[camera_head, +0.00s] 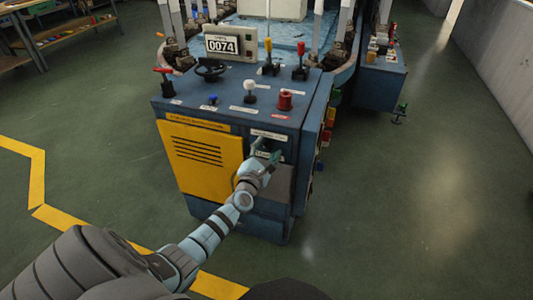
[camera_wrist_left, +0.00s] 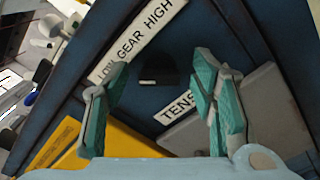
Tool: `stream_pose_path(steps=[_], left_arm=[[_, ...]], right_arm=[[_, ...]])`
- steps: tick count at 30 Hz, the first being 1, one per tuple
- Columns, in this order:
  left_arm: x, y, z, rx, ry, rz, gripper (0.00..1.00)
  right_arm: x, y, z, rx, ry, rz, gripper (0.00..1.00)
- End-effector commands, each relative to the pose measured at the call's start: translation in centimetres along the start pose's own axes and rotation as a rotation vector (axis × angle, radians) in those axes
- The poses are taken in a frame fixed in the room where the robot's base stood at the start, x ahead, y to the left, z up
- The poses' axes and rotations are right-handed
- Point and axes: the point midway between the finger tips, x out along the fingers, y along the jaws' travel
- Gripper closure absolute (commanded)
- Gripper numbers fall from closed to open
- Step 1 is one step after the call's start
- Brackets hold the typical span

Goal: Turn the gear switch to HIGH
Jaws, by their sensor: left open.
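The gear switch (camera_wrist_left: 150,68) is a small black knob with a short white mark, on the blue front panel under the white LOW GEAR HIGH label (camera_wrist_left: 136,42). The label also shows in the head view (camera_head: 269,134). My left gripper (camera_head: 267,152) is at the front panel, and its hand hides the switch in the head view. In the left wrist view its green-padded fingers (camera_wrist_left: 160,68) are open, one on each side of the knob. Whether they touch it I cannot tell. My right gripper is not in view.
The blue console (camera_head: 315,120) has a yellow vented door (camera_head: 198,160) beside the switch. Its top carries a red knob (camera_head: 285,100), a white-topped lever (camera_head: 249,88) and a counter reading 0074 (camera_head: 221,46). A TENS... label (camera_wrist_left: 176,106) lies below the switch.

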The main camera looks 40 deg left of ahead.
Motion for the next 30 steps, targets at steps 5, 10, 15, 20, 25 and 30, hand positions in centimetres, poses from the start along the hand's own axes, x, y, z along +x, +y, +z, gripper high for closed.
stream_pose_path(steps=[5, 10, 15, 20, 25, 30], left_arm=[[0.01, 0.02, 0.03, 0.001, 0.000, -0.001, 0.48], [-0.01, -0.01, 0.04, 0.001, 0.000, -0.001, 0.71], [-0.02, -0.03, 0.04, 0.001, 0.000, -0.001, 0.96], [-0.03, -0.04, 0.04, 0.006, 0.000, -0.002, 0.96], [-0.04, -0.06, 0.02, 0.040, 0.001, -0.002, 0.96], [-0.05, -0.04, 0.02, 0.121, 0.002, -0.001, 0.96]], right_arm=[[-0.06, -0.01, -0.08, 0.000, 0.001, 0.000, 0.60], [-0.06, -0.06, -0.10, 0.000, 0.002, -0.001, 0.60], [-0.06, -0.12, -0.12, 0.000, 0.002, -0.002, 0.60], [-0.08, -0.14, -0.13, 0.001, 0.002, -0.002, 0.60], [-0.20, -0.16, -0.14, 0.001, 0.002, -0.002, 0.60], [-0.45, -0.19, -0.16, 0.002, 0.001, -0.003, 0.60]])
